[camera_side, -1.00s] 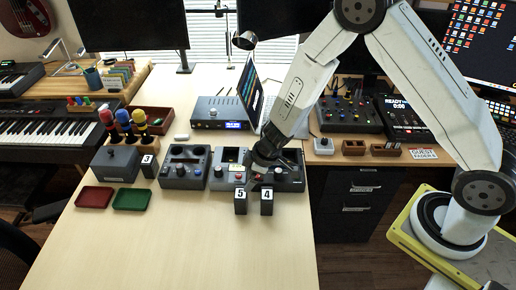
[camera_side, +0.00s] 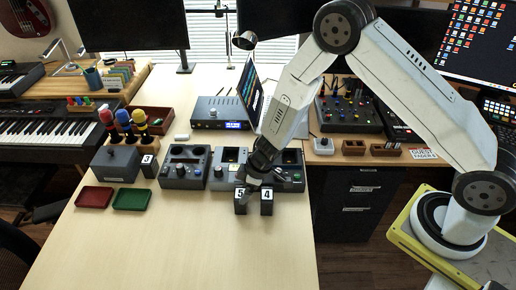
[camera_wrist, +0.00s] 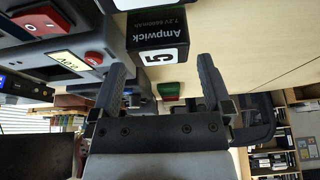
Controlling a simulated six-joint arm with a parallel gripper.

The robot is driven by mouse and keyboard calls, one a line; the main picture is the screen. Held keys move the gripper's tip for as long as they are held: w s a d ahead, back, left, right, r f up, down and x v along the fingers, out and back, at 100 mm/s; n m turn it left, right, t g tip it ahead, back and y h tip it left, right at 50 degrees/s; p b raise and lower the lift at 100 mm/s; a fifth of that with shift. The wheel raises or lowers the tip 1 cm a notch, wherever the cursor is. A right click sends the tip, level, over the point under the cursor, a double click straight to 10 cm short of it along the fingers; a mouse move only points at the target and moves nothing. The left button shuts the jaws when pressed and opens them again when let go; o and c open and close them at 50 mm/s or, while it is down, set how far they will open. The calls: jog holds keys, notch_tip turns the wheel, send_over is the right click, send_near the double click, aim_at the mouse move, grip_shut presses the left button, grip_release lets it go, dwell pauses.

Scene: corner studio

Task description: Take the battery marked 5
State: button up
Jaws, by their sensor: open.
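The battery marked 5 (camera_side: 240,204) is a dark upright block with a white number label, standing on the light table in front of the grey devices.
Grey devices with knobs (camera_side: 185,168) stand close behind the batteries. A red tray (camera_side: 94,197) and a green tray (camera_side: 132,199) lie at the left. The front of the table (camera_side: 190,245) is clear. A laptop (camera_side: 250,92) stands behind my arm.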

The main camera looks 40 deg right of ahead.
aim_at(241, 193)
jog(key=shift+f, duration=0.1)
jog(key=shift+x, duration=2.55)
jog(key=shift+w, duration=0.1)
jog(key=c, duration=1.3)
